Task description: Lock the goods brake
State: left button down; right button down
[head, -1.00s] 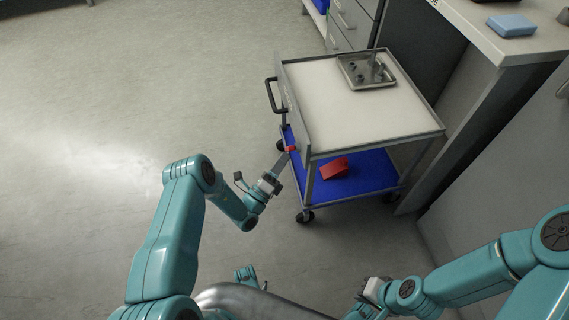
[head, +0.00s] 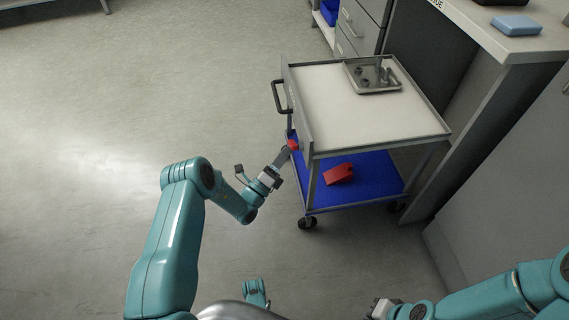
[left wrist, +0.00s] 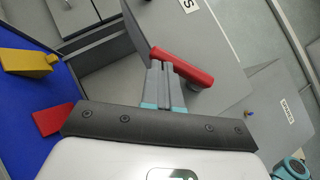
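A grey trolley (head: 380,130) with a white top stands right of centre in the head view. A red bar (head: 293,145) sits low on its left end panel. It also shows in the left wrist view (left wrist: 192,70), lying across the grey panel. I take it to be the goods brake, but no label on it is readable. My left gripper (head: 284,156) reaches the bar. Its fingers (left wrist: 161,70) are close together and their tips overlap the bar; I cannot tell whether they touch it. My right gripper (head: 380,308) is partly in view at the bottom edge, fingers unclear.
A metal tray (head: 350,72) with small parts lies on the trolley top. A red wedge (head: 339,173) lies on the blue lower shelf (head: 375,190). A yellow block (left wrist: 25,60) shows in the left wrist view. A counter and drawers stand to the right. The floor at left is clear.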

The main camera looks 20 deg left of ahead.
pick_arm(q)
jog(key=shift+w+a+r+b, duration=0.25)
jog(key=shift+w+a+r, duration=0.2)
jog(key=shift+w, duration=0.15)
jog(key=shift+w+a+r+b, duration=0.2)
jog(key=shift+w+a+r, duration=0.2)
jog(key=shift+w, duration=0.2)
pick_arm(e)
jog(key=shift+w+a+f, duration=0.1)
jog(key=shift+w+f, duration=0.3)
jog(key=shift+f, duration=0.2)
pick_arm(q)
jog(key=shift+r, duration=0.2)
